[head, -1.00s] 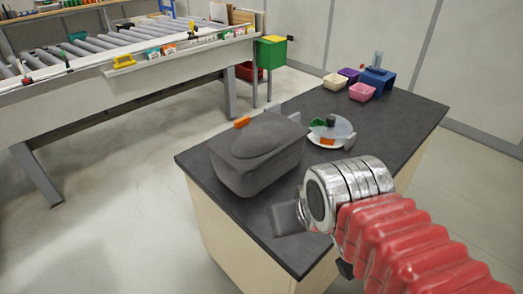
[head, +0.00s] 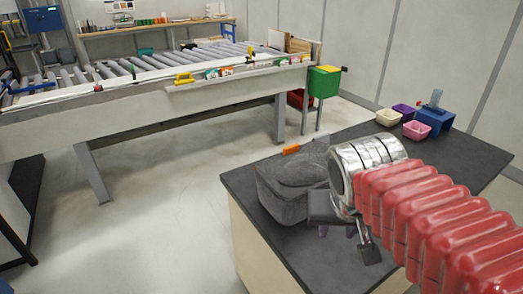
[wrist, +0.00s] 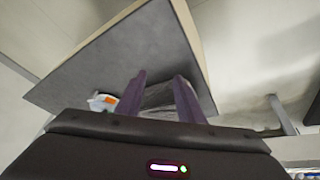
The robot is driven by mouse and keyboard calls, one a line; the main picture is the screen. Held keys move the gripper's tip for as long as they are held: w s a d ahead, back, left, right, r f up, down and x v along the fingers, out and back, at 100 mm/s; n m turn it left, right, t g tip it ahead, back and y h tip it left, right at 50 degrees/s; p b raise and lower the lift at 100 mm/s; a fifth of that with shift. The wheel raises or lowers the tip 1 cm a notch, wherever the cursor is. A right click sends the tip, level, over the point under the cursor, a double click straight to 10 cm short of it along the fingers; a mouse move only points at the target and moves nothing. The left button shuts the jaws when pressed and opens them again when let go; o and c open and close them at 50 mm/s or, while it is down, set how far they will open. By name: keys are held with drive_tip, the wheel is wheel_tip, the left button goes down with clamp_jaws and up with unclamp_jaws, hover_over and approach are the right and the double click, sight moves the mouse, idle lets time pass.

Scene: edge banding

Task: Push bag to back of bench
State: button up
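The dark grey bag (head: 284,188) stands on the near left part of the dark bench top (head: 457,162). Its right side is hidden behind my arm in the head view. My gripper is just in front of the bag at its right, and I cannot tell whether they touch. In the wrist view my gripper (wrist: 160,76) has its two purple fingers apart, with part of a grey shape, likely the bag (wrist: 158,96), showing between them.
Small bins, pink (head: 436,116), cream (head: 388,117) and purple (head: 404,109), stand by a blue holder (head: 431,123) at the far end. An orange item (head: 291,149) shows beside the bag. A roller conveyor (head: 150,72) stands across the floor gap.

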sight(298, 148)
drive_tip(key=w+a+m+g+h, duration=0.1)
drive_tip(key=w+m+h, duration=0.45)
drive_tip(key=w, duration=1.85)
drive_tip(key=w+a+f+m+t+h, duration=0.1)
drive_tip(key=w+a+f, duration=0.1)
drive_tip(key=w, duration=0.3)
drive_tip(key=w+a+f+m+t+h, duration=0.1)
drive_tip(key=w+a+f+m+h, duration=0.1)
drive_tip(key=w+a, duration=0.3)
drive_tip(key=w+a+f+m+t+h, duration=0.1)
drive_tip(key=w+a+f+h, duration=0.1)
drive_tip(key=w+a, duration=0.2)
drive_tip(key=shift+w+a+f+m+h, duration=0.15)
drive_tip(key=shift+w+f+m, duration=0.05)
drive_tip(key=shift+w, duration=0.45)
drive_tip(key=shift+w+a+f+m+h, duration=0.1)
drive_tip(key=shift+w+f+m, duration=0.1)
drive_tip(key=shift+w, duration=0.4)
drive_tip(key=shift+w+a+f, duration=0.35)
drive_tip(key=shift+a, duration=0.15)
drive_tip(key=shift+d, duration=0.15)
drive_tip(key=x, duration=1.3)
drive_tip(key=shift+w+d, duration=0.2)
drive_tip(key=shift+w, duration=0.15)
clamp_jaws()
